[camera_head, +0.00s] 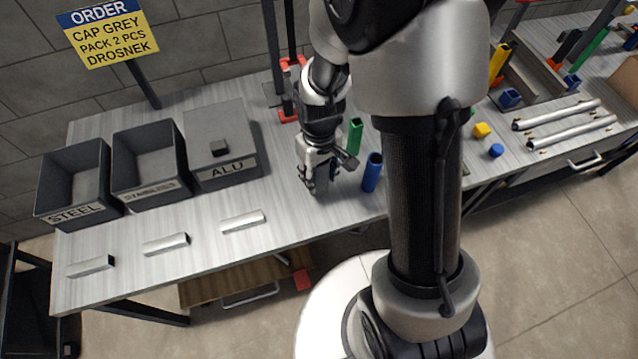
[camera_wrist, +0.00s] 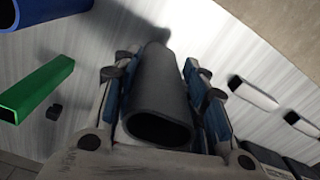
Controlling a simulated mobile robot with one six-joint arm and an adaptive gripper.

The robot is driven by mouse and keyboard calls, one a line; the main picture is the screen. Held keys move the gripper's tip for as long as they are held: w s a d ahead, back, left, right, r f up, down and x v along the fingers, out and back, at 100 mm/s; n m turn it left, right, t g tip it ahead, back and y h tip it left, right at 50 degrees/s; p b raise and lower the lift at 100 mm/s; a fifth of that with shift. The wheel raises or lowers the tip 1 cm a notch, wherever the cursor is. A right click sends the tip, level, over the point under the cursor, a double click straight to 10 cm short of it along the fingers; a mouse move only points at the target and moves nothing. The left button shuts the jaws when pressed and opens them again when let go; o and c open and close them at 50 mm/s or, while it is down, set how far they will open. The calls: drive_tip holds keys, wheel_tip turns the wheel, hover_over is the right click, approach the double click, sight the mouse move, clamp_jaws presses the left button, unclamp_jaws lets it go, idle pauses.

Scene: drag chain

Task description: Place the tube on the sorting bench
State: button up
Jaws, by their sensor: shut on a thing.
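My gripper (camera_head: 318,180) is low over the sorting bench (camera_head: 290,215), near its front edge. In the wrist view, its blue-padded fingers are closed around a dark grey round tube (camera_wrist: 162,90), with the hollow end facing the camera. The tube's far end is close to the bench surface; I cannot tell whether it touches. In the head view the tube is mostly hidden by the gripper. A blue round tube (camera_head: 372,172) and a green square tube (camera_head: 354,137) stand upright to the right of the gripper; both also show in the wrist view, the green tube (camera_wrist: 35,88) at left.
Bins marked STEEL (camera_head: 72,215) and STAINLESS (camera_head: 150,190), and a lidded ALU box (camera_head: 222,170), stand at left. Several metal bars (camera_head: 243,221) lie along the front. The bench between bars and gripper is clear. An order sign (camera_head: 105,35) stands behind.

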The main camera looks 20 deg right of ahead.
drive_tip(key=shift+f+b, duration=0.65)
drive_tip(key=shift+f, duration=1.35)
drive_tip(key=shift+f, duration=0.2)
drive_tip(key=o, duration=1.1)
drive_tip(key=shift+r, duration=0.2)
drive_tip(key=s+r+m+t+p, duration=0.1)
drive_tip(key=s+r+p, duration=0.15)
drive_tip(key=r, duration=0.95)
drive_tip(key=s+r+t+p, duration=0.1)
drive_tip(key=s+r+p, duration=0.15)
drive_tip(key=r, duration=1.05)
drive_tip(key=s+r+t, duration=0.1)
drive_tip(key=s+r, duration=0.1)
drive_tip(key=s, duration=0.1)
drive_tip(key=s+r+m, duration=0.1)
drive_tip(key=s+r, duration=0.1)
drive_tip(key=s, duration=0.1)
drive_tip(key=s+r+m+t, duration=0.1)
drive_tip(key=s+r, duration=0.1)
drive_tip(key=s, duration=0.2)
drive_tip(key=shift+s+d+r+t+b, duration=0.1)
drive_tip(key=shift+d+r+t+b, duration=0.05)
drive_tip(key=shift+r+t+b, duration=0.2)
